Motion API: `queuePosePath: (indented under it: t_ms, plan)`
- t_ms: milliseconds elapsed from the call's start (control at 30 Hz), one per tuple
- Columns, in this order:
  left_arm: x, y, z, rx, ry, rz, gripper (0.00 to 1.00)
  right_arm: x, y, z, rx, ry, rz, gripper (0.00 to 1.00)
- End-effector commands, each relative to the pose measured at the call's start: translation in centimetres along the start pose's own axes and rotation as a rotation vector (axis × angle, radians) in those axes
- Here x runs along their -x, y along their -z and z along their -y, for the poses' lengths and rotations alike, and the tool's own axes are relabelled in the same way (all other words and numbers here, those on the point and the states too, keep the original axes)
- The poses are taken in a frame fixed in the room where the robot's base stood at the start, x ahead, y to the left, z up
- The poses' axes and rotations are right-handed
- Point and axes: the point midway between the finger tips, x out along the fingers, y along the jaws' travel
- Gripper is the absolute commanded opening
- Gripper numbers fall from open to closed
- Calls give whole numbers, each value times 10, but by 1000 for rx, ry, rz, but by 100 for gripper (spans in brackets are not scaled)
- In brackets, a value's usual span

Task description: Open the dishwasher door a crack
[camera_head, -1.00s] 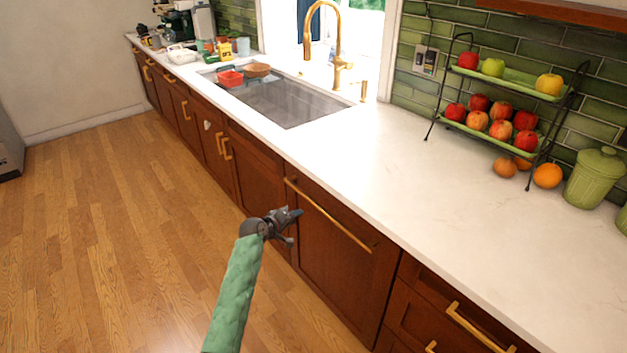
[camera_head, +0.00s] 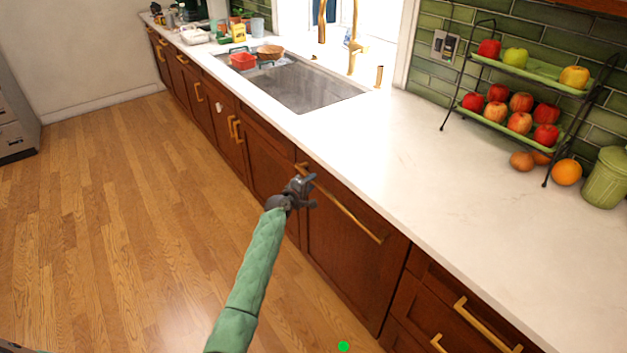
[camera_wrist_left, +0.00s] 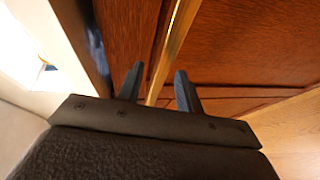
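The dishwasher door (camera_head: 345,258) is a brown wooden panel below the counter. It looks closed, flush with the cabinets beside it. Its long gold bar handle (camera_head: 350,214) runs along the top edge. My left gripper (camera_head: 309,190) is at the left end of this handle. In the left wrist view the two fingers (camera_wrist_left: 158,86) are apart, and the gold bar (camera_wrist_left: 174,45) runs through the gap between them. I cannot tell whether either finger touches the bar. My right gripper is in neither view.
The white counter (camera_head: 400,185) overhangs the door. A drawer (camera_head: 455,300) with a gold handle is to the right, and more cabinets run left below the sink (camera_head: 300,88). A two-tier fruit rack (camera_head: 520,100) stands at the back right. The wooden floor (camera_head: 130,220) is clear.

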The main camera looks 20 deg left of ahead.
Motion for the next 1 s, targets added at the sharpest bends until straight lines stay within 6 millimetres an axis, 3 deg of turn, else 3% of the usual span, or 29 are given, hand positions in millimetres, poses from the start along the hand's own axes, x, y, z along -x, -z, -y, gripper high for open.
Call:
queuePosePath:
  t_ms: [200,567,767,1000]
  plan:
    - [-21,0,-1,-1,0,1,36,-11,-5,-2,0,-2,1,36]
    - [-26,0,0,-1,0,0,36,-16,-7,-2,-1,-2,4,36]
    - [-26,0,0,-1,0,1,0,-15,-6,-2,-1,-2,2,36]
    - [-25,0,2,-1,0,0,0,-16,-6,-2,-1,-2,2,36]
